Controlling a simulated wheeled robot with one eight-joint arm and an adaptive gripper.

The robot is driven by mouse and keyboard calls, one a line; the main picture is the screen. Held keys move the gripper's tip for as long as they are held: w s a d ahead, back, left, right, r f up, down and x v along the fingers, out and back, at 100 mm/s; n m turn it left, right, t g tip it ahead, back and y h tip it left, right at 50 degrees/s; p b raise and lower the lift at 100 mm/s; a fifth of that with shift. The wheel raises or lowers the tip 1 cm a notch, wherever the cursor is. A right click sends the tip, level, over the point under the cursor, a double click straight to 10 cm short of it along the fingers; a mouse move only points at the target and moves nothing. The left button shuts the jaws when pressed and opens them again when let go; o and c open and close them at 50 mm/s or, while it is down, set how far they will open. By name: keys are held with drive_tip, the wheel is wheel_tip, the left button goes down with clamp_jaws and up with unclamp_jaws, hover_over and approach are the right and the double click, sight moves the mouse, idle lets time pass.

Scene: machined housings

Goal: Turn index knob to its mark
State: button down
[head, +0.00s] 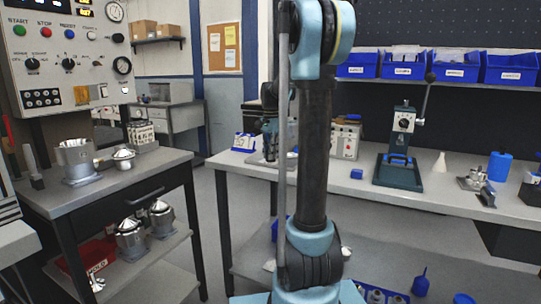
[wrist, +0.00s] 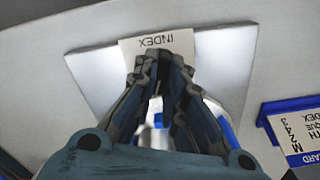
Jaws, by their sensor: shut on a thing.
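My gripper (wrist: 160,66) is in the middle of the wrist view, its two ridged dark fingers drawn close together over a pale plate (wrist: 92,62). It is shut on the index knob, which the fingers mostly hide. Pale and blue parts (wrist: 157,118) show in the gap between the fingers. A white card reading INDEX (wrist: 158,41), upside down in this view, lies just beyond the fingertips. The knob's pointer and its mark cannot be made out. In the head view my arm covers most of the fixture on the right bench.
A blue holder with a printed card (wrist: 290,130) stands right of the plate; it also shows in the head view (head: 243,142). On the bench (head: 430,195) are a grey box (head: 345,138) and a green lever press (head: 400,150). A side table with metal housings (head: 76,160) stands left.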

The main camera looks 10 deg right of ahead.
drive_tip(key=shift+a, duration=0.1)
drive_tip(key=c, duration=1.9)
unclamp_jaws()
drive_tip(key=shift+c, duration=0.2)
wheel_tip(320, 180, up, 12)
drive_tip(key=s+f+n+t, duration=0.1)
drive_tip(key=s+f+n, duration=0.3)
drive_tip(key=s, duration=0.6)
drive_tip(key=s+f+n, duration=0.2)
drive_tip(key=s+f, duration=0.4)
drive_tip(key=s, duration=0.4)
drive_tip(key=s+f+n+t, duration=0.1)
drive_tip(key=s+f+n, duration=0.5)
drive_tip(key=s+f, duration=0.9)
wheel_tip(320, 180, down, 3)
drive_tip(key=shift+a+r, duration=0.15)
drive_tip(key=shift+r, duration=0.05)
